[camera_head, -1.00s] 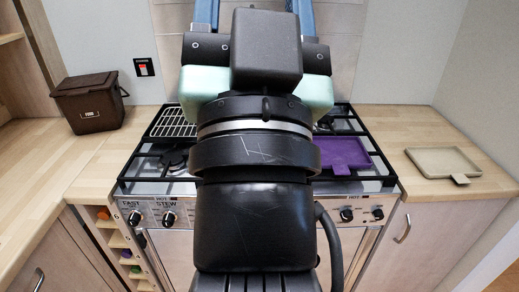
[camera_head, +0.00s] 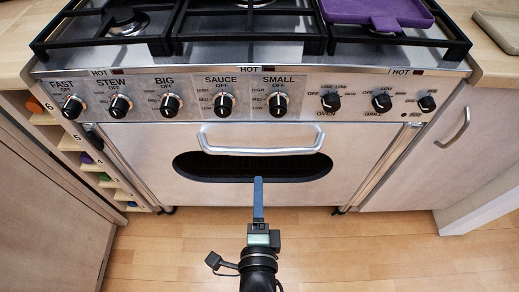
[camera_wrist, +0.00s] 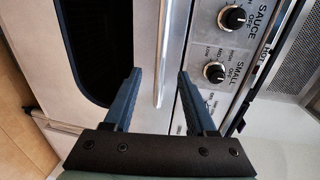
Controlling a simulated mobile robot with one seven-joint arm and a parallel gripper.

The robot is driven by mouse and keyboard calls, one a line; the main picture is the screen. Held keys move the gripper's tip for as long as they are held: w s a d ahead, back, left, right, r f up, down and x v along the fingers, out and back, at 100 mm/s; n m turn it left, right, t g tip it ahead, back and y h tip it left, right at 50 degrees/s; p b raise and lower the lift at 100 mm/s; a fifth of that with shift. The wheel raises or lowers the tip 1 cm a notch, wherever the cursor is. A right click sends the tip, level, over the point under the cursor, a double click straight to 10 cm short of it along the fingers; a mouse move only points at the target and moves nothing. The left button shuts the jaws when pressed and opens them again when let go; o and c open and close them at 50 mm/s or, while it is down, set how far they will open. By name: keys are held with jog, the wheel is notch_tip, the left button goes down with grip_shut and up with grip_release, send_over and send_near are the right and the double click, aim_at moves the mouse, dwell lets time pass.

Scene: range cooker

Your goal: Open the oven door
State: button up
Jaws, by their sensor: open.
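The oven door (camera_head: 140,150) is shut on the front of the range cooker, with a dark oval window (camera_head: 200,165) in it. A silver bar handle (camera_head: 262,150) runs across the top of the door; it also shows in the wrist view (camera_wrist: 163,50). My gripper (camera_head: 258,180) is in front of the door, pointing at it, just below the middle of the handle. In the wrist view my gripper (camera_wrist: 159,75) has its two blue fingers apart, with the handle bar seen between their tips. I cannot tell whether any finger touches the handle.
A row of black knobs (camera_head: 225,104) sits just above the handle. A purple tray (camera_head: 375,12) rests on the hob grates (camera_head: 250,45). A cupboard with a curved handle (camera_head: 454,128) stands at right, and a narrow rack (camera_head: 95,165) at left. The wooden floor (camera_head: 180,250) in front is clear.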

aim_at(258, 155)
jog(key=w, duration=0.4)
jog(key=w+f+b, duration=0.1)
jog(key=w, duration=0.3)
jog(key=w+b, duration=0.1)
jog(key=w, duration=0.3)
jog(key=shift+w+f, duration=0.25)
jog(key=shift+f, duration=0.1)
grip_shut()
dwell(1.0)
